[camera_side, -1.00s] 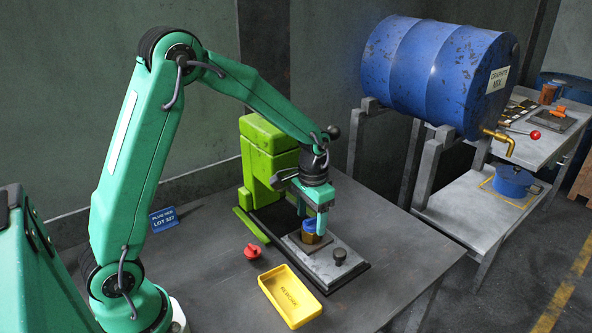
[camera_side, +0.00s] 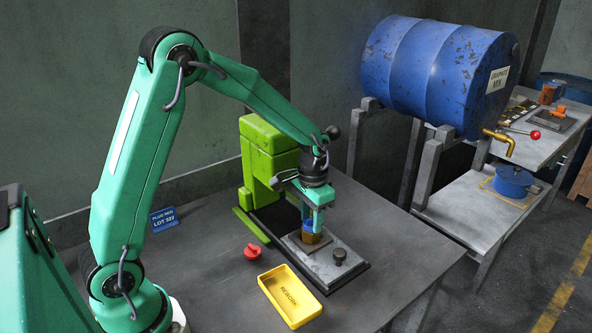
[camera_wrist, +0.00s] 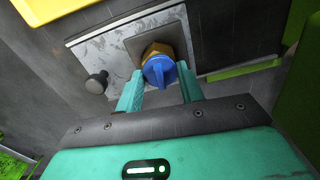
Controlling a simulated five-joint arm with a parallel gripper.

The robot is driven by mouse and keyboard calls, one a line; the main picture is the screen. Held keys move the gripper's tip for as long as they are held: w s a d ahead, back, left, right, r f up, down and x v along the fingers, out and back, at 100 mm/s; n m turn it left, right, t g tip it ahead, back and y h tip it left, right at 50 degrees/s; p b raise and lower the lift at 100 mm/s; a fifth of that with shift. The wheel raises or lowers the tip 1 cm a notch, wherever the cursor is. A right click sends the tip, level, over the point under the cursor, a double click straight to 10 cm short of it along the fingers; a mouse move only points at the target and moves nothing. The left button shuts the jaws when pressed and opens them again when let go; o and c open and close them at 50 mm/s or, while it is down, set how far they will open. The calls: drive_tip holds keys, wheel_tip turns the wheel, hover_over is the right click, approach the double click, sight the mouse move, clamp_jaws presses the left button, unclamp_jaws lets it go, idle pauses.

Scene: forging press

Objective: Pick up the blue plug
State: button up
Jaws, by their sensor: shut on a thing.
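The blue plug (camera_side: 308,225) sits upright in a brass hex fitting (camera_side: 311,238) on the grey plate of the small press. My gripper (camera_side: 312,227) points down over it and is shut on the plug, one finger on each side. In the wrist view, the plug (camera_wrist: 158,72) shows its raised grip ridge between my fingertips (camera_wrist: 161,78), with the brass fitting (camera_wrist: 155,49) under it. In the side view, the fingers partly hide the plug.
The green press (camera_side: 267,160) stands close behind my gripper. A dark knob (camera_side: 339,256) rises from the plate. A red plug (camera_side: 253,251), a yellow rework tray (camera_side: 290,296) and a blue sign (camera_side: 164,219) are on the table (camera_side: 215,270). A blue drum (camera_side: 435,75) is at right.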

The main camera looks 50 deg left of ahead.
drive_tip(key=shift+r, duration=0.15)
drive_tip(key=shift+r, duration=0.45)
wheel_tip(320, 180, up, 3)
drive_tip(key=shift+r, duration=0.15)
drive_tip(key=s+d+r, duration=0.5)
drive_tip(key=d+r, duration=0.1)
drive_tip(key=d, duration=0.4)
drive_tip(key=shift+s+d+r, duration=0.15)
drive_tip(key=shift+s+r, duration=0.15)
drive_tip(key=s+d+f+n, duration=0.2)
drive_tip(key=s+n, duration=0.2)
drive_tip(key=s, duration=0.3)
drive_tip(key=s+d+f+n, duration=0.2)
drive_tip(key=s+n, duration=0.3)
drive_tip(key=s, duration=0.3)
drive_tip(key=shift+d+f, duration=0.35)
drive_tip(key=shift+f, duration=0.25)
